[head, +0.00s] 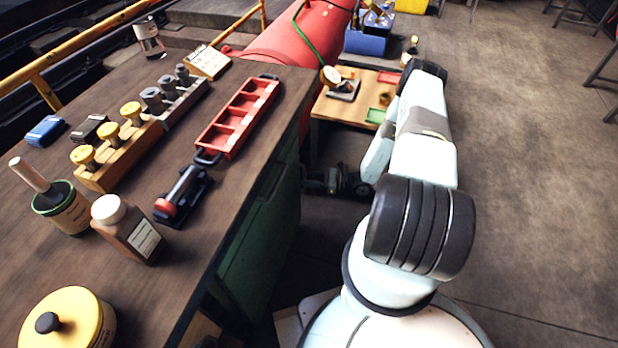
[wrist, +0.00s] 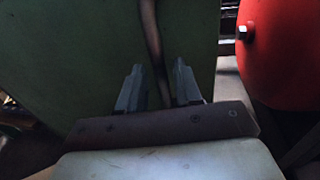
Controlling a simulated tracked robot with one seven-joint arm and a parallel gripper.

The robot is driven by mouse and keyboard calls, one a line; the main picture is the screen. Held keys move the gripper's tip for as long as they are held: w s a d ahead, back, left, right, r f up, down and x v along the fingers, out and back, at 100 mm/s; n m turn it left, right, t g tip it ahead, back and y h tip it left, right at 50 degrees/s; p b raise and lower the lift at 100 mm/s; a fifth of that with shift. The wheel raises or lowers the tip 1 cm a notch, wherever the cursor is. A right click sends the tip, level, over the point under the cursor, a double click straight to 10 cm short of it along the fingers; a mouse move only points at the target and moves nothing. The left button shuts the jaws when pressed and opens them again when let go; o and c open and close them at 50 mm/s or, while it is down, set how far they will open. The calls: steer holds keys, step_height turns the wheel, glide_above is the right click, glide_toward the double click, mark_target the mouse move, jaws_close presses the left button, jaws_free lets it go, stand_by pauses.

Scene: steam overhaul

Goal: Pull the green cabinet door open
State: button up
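The green cabinet door (wrist: 75,60) fills the left and middle of the wrist view as a flat, dim green face. A thin brownish upright bar (wrist: 152,35), which looks like its handle, runs down between my fingers. My gripper (wrist: 158,68) is open, with one finger on each side of the bar and a gap visible beside it. The bar's lower end is hidden behind the gripper body. Whether the door is ajar I cannot tell.
A red rounded body with a bolt (wrist: 285,55) is close on the right in the wrist view. The workbench top (head: 235,190) overhangs the cabinet and holds a red tray (head: 238,118) and bottles. A low wooden table (head: 335,108) stands beyond.

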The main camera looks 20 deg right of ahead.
steer(key=shift+x, duration=1)
steer(key=shift+c, duration=0.4)
jaws_close()
